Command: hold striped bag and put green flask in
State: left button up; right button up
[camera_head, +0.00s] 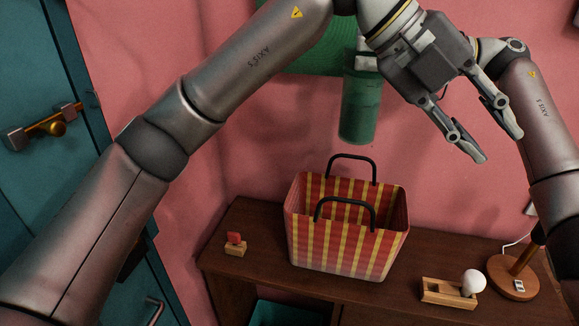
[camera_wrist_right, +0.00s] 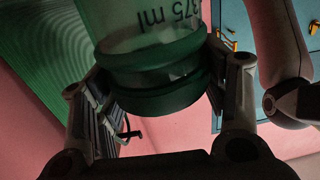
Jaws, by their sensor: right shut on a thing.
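The striped bag (camera_head: 340,248), red and yellow with two black handles, stands upright and open-topped on the brown shelf top. The green flask (camera_head: 358,110) hangs in the air above and behind the bag, clear of its handles. My right gripper (camera_wrist_right: 155,85) is shut around the flask, shown close up in its wrist view (camera_wrist_right: 155,65); in the head view it is mostly hidden behind my left wrist. My left gripper (camera_head: 500,148) is open and empty, up and to the right of the bag, its fingers pointing down to the right.
On the brown shelf top (camera_head: 240,215), a small wooden block with a red top (camera_head: 235,243) lies left of the bag. A wooden holder with a white bulb (camera_head: 450,292) and a lamp base (camera_head: 513,279) are at right. A teal door (camera_head: 40,185) is at left.

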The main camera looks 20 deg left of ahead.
pick_arm(q)
notch_tip(320, 180, up, 6)
jog(key=a+t, duration=0.2)
jog(key=w+a+r+n+t+y, duration=0.1)
jog(key=w+a+r+n+t, duration=0.1)
jog(key=w, duration=0.3)
jog(key=w+a+r+n+t+y, duration=0.1)
jog(key=w+a+n+t+y, duration=0.1)
jog(key=w+a+n, duration=0.2)
jog(key=w+a+r+n+t+y, duration=0.1)
jog(key=w+a+r+n+t, duration=0.1)
jog(key=w+a+n+t, duration=0.1)
jog(key=shift+w+a+r+n+y, duration=0.15)
jog(key=shift+w+a+n, duration=0.1)
jog(key=shift+w+a, duration=0.4)
jog(key=shift+w+a+r+n+y, duration=0.15)
jog(key=shift+w+a+n, duration=0.1)
jog(key=shift+w+a, duration=0.35)
jog(key=w+a+f+n+y, duration=0.2)
jog(key=w+a+n+y, duration=0.15)
jog(key=a, duration=0.35)
jog(key=m+g+y, duration=0.2)
jog(key=m+g, duration=0.7)
jog(key=m, duration=0.5)
send_near(293, 207)
jog(key=shift+h, duration=0.25)
notch_tip(293, 207, down, 10)
jog(key=shift+f, duration=0.1)
jog(key=shift+s, duration=0.1)
jog(key=shift+c, duration=0.2)
